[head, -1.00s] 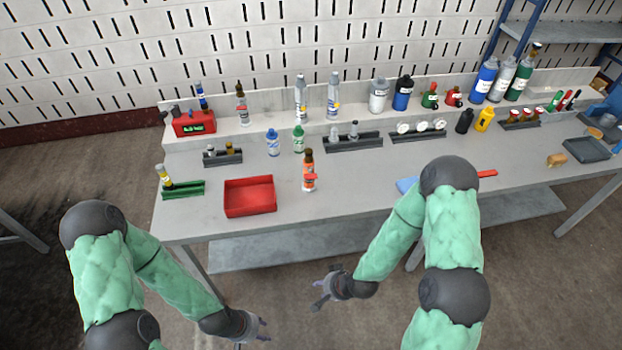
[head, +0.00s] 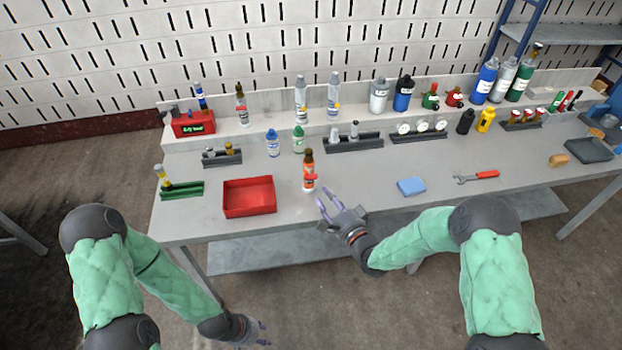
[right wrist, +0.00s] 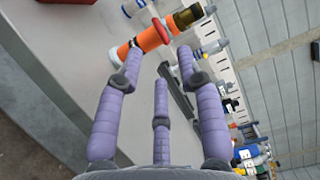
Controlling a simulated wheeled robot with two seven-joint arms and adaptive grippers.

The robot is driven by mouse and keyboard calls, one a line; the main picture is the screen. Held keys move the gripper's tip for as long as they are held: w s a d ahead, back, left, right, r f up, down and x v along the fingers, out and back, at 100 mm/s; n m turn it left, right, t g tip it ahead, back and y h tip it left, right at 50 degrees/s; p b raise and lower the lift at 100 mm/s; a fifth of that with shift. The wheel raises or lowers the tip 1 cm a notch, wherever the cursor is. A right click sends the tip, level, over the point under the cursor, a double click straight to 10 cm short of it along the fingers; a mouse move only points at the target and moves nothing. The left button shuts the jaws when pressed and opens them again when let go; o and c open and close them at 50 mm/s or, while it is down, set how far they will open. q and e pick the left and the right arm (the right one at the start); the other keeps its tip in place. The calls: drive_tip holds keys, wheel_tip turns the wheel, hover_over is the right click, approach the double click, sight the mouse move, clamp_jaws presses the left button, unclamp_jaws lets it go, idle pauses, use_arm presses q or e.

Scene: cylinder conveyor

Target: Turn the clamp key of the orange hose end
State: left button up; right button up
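The orange hose end (head: 308,183) stands upright on the bench, right of the red tray. It has a dark brown top and a red clamp key (head: 311,177) on its side. In the right wrist view the hose end (right wrist: 133,57) lies just past the fingertips, with the red key (right wrist: 161,31) beyond them. My right gripper (head: 330,206) is open and empty at the bench's front edge, right of and nearer than the hose end, apart from it; its spread fingers also show in the right wrist view (right wrist: 158,74). My left gripper (head: 263,333) is open and empty, low in front of the bench.
The red tray (head: 248,211) is left of the hose end. A blue sponge (head: 411,186) and a red-handled wrench (head: 476,177) lie to the right. Blue and green bottles (head: 299,141) and a dark rack (head: 352,144) stand behind. The front bench surface between them is clear.

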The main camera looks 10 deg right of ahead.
sight(311, 176)
drive_tip(key=shift+b+x, duration=1.3)
drive_tip(key=shift+x, duration=3.65)
drive_tip(key=shift+f, duration=0.1)
clamp_jaws()
